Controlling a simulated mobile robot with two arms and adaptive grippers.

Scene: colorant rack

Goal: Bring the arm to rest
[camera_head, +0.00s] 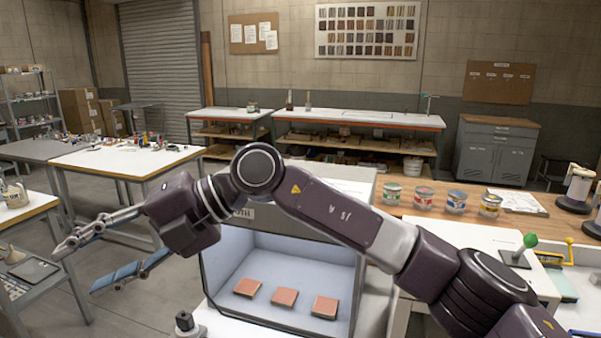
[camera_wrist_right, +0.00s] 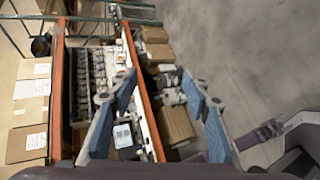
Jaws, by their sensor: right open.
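My right arm reaches across the head view from the lower right toward the left. Its gripper (camera_head: 76,270) is open and empty, with the two fingers spread apart in the air at the left. In the right wrist view the gripper (camera_wrist_right: 160,82) also shows its two blue-padded fingers apart, with nothing held between them. Behind the arm is an open booth (camera_head: 214,268) with a light interior, its upper part partly hidden by the arm.
Three reddish square pieces lie in the booth, including one in the middle (camera_head: 285,296). Several small cans, one red (camera_head: 424,198), stand on the wooden counter (camera_head: 405,208). A grey side table (camera_head: 40,275) is near the gripper. Open floor (camera_head: 135,285) lies between table and booth.

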